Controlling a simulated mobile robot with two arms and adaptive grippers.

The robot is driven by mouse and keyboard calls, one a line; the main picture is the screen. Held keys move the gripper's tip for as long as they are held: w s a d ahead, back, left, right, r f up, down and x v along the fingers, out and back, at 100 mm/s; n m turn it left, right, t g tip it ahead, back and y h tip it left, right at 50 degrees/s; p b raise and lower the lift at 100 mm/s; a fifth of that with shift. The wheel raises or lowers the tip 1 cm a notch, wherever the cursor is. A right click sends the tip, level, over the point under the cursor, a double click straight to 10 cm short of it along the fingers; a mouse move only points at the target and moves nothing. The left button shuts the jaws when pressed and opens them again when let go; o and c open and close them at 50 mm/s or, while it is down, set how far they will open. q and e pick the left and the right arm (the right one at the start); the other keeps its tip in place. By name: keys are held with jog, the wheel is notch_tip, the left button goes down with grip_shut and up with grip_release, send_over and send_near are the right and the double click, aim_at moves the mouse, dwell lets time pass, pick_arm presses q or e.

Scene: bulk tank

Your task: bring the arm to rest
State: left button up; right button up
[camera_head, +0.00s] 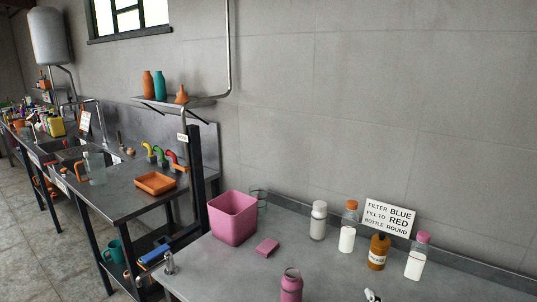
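Neither of my grippers can be made out in the head view, and no arm of mine is clearly seen. A small white and black thing (373,295) is cut off by the bottom edge; I cannot tell what it is. The near grey metal table (225,262) holds a pink square bin (233,218), a pink block (267,247) and a pink bottle (291,286) near the front. Along its back stand a white-capped bottle (318,221), an orange-capped bottle (348,227), a brown jug (378,252) and a pink-capped bottle (416,257).
A sign (389,217) stands behind the jug. A clear glass vessel (260,199) is behind the bin. To the left, a long bench holds an orange tray (155,183), coloured taps (160,155) and a clear jug (95,168). A wall shelf (180,103) hangs above. The table's middle is mostly clear.

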jog(key=s+d+f+m+g, duration=0.1)
jog(key=s+f+m+g, duration=0.1)
jog(key=s+f, duration=0.1)
jog(key=s+d+f+m+g+h, duration=0.1)
jog(key=s+f+m+g, duration=0.1)
jog(key=s+f+m, duration=0.1)
jog(key=s+d+f+m+g, duration=0.1)
jog(key=s+f+m+g, duration=0.1)
jog(key=f, duration=0.4)
jog(key=shift+s+f+g, duration=0.2)
jog(key=shift+s+g, duration=0.4)
jog(key=shift+s, duration=0.6)
jog(key=s+a+f+m+g+y, duration=0.1)
jog(key=s+f+m+g, duration=0.4)
jog(key=s, duration=0.7)
notch_tip(320, 180, down, 26)
jog(key=s+n+g, duration=0.1)
jog(key=s+g, duration=0.1)
jog(key=s+d+f+g, duration=0.1)
jog(key=s+d+f, duration=0.2)
jog(key=s+f, duration=1.4)
jog(key=shift+g, duration=0.3)
